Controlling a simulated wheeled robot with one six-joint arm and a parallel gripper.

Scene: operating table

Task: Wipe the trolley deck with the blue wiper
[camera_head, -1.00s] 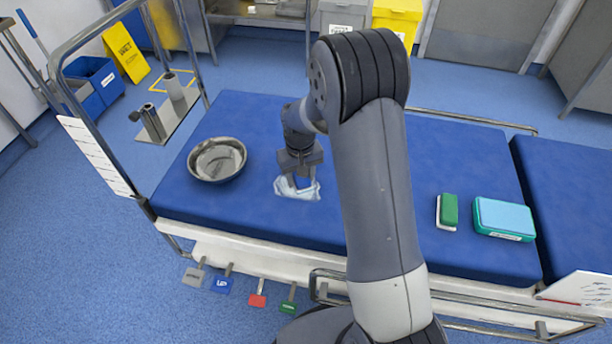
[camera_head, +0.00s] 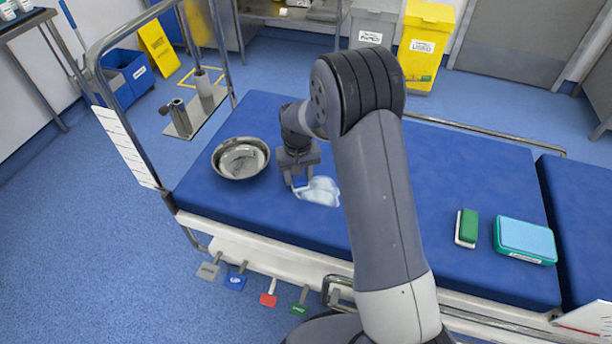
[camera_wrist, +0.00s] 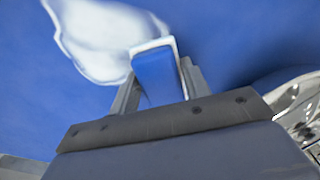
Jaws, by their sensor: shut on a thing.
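My gripper (camera_head: 298,178) is low over the blue deck (camera_head: 270,220), at the left edge of a glossy whitish patch (camera_head: 322,192). In the wrist view my gripper (camera_wrist: 155,85) is shut on the blue wiper (camera_wrist: 153,73), which has a white edge at its far end. The whitish patch (camera_wrist: 95,35) lies beyond and left of the wiper there, with a thin pale streak along its left side. The wiper is mostly hidden by my fingers in the head view, and I cannot tell whether it touches the deck.
A steel bowl (camera_head: 240,158) stands on the deck close to my gripper's left; its rim also shows in the wrist view (camera_wrist: 292,100). A green-and-white block (camera_head: 467,227) and a teal box with a light-blue top (camera_head: 525,240) lie at right. A metal rail frame (camera_head: 95,75) rises at left.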

